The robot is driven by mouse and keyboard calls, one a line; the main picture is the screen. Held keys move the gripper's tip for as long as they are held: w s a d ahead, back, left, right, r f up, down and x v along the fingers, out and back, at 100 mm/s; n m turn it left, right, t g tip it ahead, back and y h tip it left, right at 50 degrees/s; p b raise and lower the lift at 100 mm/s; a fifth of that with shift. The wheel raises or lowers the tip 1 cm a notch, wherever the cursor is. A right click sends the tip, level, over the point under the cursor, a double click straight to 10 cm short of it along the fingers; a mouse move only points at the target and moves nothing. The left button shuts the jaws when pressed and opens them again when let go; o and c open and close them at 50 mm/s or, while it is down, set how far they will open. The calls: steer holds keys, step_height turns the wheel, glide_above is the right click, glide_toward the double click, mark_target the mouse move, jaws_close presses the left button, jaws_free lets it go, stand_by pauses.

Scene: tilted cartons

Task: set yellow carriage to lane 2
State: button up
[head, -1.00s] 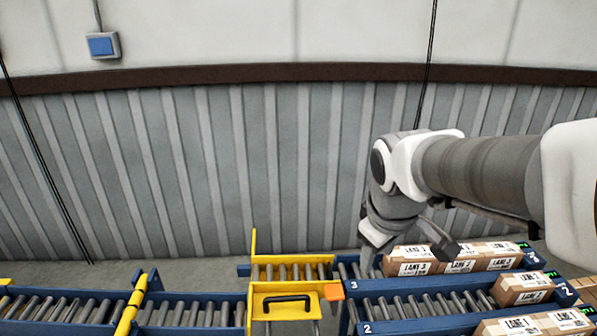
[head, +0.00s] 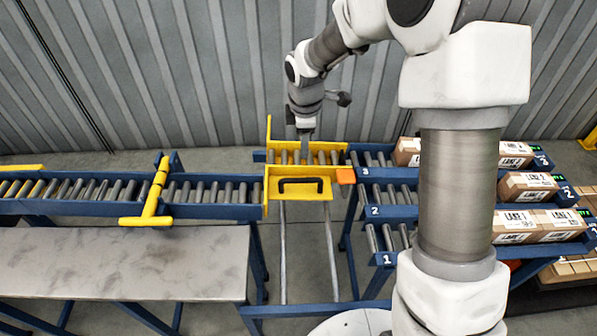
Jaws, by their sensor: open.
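The yellow carriage (head: 300,198) sits on two rails at the middle, with rollers on top and a black handle (head: 300,180) on its front plate. Its orange pointer (head: 346,176) is beside the blue end marked 3, so it lines up with lane 3 (head: 365,171). Lane 2 (head: 376,210) is the nearer lane just below it. My gripper (head: 306,136) is open and points down over the rear part of the carriage, behind the handle. Its fingertips are small here, and I cannot tell whether they touch the carriage.
Cartons (head: 527,186) stand on the lanes at the right; my own arm hides part of the lanes. Lane 1 (head: 388,260) is nearest. A roller conveyor with a yellow gate bar (head: 155,195) lies left, behind a grey table (head: 120,262). The rails in front of the carriage are clear.

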mark_target(303, 179)
steer(key=w+f, duration=0.1)
steer(key=f, duration=0.4)
steer(key=w+f, duration=0.1)
steer(key=f, duration=0.5)
steer(key=w+f+b, duration=0.1)
steer(key=f, duration=0.5)
steer(key=shift+w, duration=0.15)
jaws_close()
stand_by(0.8)
